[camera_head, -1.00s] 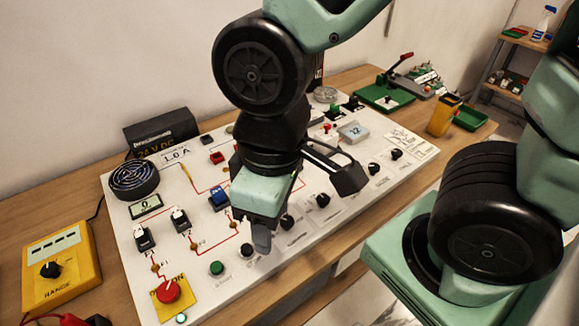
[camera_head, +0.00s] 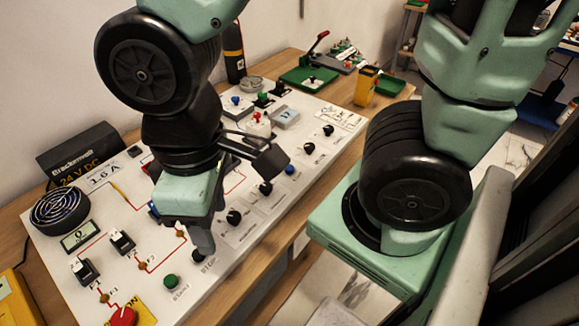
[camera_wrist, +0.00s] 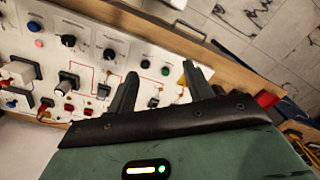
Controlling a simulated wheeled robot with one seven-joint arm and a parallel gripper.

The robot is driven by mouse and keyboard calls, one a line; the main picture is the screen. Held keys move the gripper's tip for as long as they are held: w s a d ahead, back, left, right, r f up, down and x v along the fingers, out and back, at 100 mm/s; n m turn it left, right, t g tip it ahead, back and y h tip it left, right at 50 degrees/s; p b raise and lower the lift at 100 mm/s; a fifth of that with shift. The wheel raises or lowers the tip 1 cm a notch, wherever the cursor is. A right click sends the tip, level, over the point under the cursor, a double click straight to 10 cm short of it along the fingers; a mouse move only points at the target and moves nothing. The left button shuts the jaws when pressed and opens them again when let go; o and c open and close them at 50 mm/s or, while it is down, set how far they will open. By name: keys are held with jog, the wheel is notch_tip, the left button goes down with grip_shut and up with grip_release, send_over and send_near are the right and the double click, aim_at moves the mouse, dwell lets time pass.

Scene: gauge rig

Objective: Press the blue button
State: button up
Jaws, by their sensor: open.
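The blue button (camera_head: 290,169) is a small round cap near the front edge of the white panel (camera_head: 226,281), right of my gripper in the head view. It also shows at the upper left of the wrist view (camera_wrist: 34,26), beside a small pink lamp. My gripper (camera_head: 237,200) is open and empty, its fingers spread above the panel's front half. In the wrist view my gripper (camera_wrist: 160,73) points at the panel, with the blue button well left of both fingers.
Black knobs (camera_head: 266,188) line the panel's front, near the blue button. A green button (camera_head: 171,281) and a red knob on a yellow plate (camera_head: 123,316) lie left. Another blue cap (camera_head: 235,100) sits farther back. A yellow container (camera_head: 366,86) stands beyond the panel.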

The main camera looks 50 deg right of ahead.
grip_shut()
dwell(1.5)
